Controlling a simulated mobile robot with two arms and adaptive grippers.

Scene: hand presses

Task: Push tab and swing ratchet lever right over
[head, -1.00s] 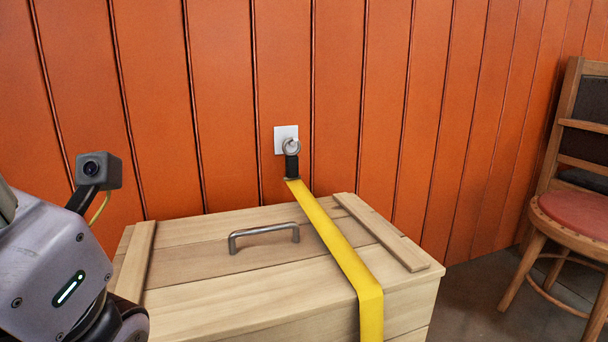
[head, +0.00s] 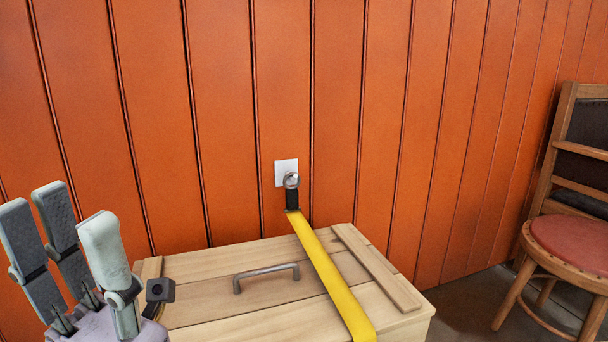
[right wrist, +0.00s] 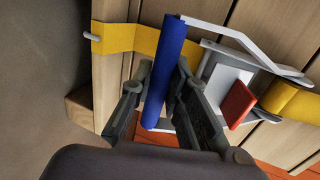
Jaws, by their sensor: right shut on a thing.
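In the right wrist view, the ratchet lever shows as a blue grip bar (right wrist: 160,75) with a pale side arm (right wrist: 245,42) running to the right. My right gripper (right wrist: 157,92) has its two fingers on either side of the blue bar, shut on it. The red tab (right wrist: 239,104) lies right of the fingers, beside the grey and white ratchet body (right wrist: 222,82). The yellow strap (right wrist: 130,38) reaches the ratchet from both sides. My left gripper (head: 62,210) is in the head view at lower left, fingers up, spread and empty. The head view shows neither ratchet nor right gripper.
A wooden crate (head: 215,297) with a metal handle (head: 266,277) stands against the orange wall. The strap (head: 325,270) crosses it from a ring (head: 291,180) on a white wall plate (head: 286,168). A chair (head: 570,235) stands at right.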

